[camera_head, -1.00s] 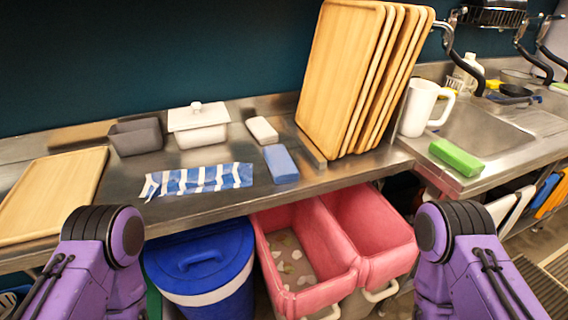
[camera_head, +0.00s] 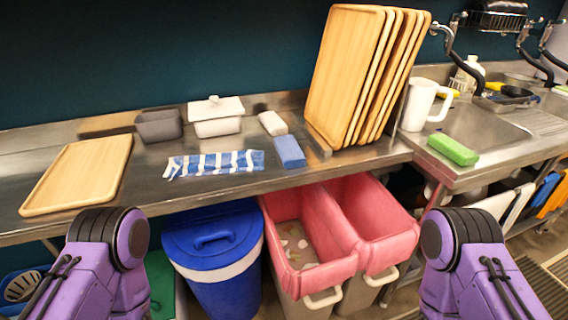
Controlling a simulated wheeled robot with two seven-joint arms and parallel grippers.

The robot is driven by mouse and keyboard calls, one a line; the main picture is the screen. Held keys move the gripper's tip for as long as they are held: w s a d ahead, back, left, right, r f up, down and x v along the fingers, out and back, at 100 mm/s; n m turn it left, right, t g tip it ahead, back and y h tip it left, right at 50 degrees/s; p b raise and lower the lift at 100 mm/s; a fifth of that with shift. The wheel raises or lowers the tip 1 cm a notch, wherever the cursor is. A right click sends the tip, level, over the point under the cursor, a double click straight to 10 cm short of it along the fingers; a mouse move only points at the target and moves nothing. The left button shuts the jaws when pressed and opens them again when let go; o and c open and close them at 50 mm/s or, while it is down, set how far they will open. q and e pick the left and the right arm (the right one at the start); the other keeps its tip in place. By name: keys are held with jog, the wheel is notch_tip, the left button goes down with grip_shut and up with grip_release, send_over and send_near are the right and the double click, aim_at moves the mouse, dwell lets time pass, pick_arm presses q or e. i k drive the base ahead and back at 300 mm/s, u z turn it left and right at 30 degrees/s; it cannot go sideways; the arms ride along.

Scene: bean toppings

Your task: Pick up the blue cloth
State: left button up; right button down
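A blue-and-white striped cloth (camera_head: 214,164) lies flat on the steel counter, left of the middle of the head view. A plain blue block-like item (camera_head: 289,152) lies just to its right; I cannot tell whether it is a sponge or a folded cloth. My two purple arms show at the lower left and lower right, below and in front of the counter, apart from the cloth. Neither gripper shows in the view.
A wooden board (camera_head: 80,176) lies left of the cloth. A grey container (camera_head: 159,126), a white lidded dish (camera_head: 216,117) and a white block (camera_head: 272,123) stand behind it. Upright boards (camera_head: 345,75) stand to the right. A blue bin (camera_head: 213,245) and pink-lined bins (camera_head: 310,235) stand below the counter.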

aim_at(291, 155)
jog(key=k, duration=0.2)
jog(key=z, duration=1.6)
jog(key=i, duration=1.3)
jog(key=u, duration=0.85)
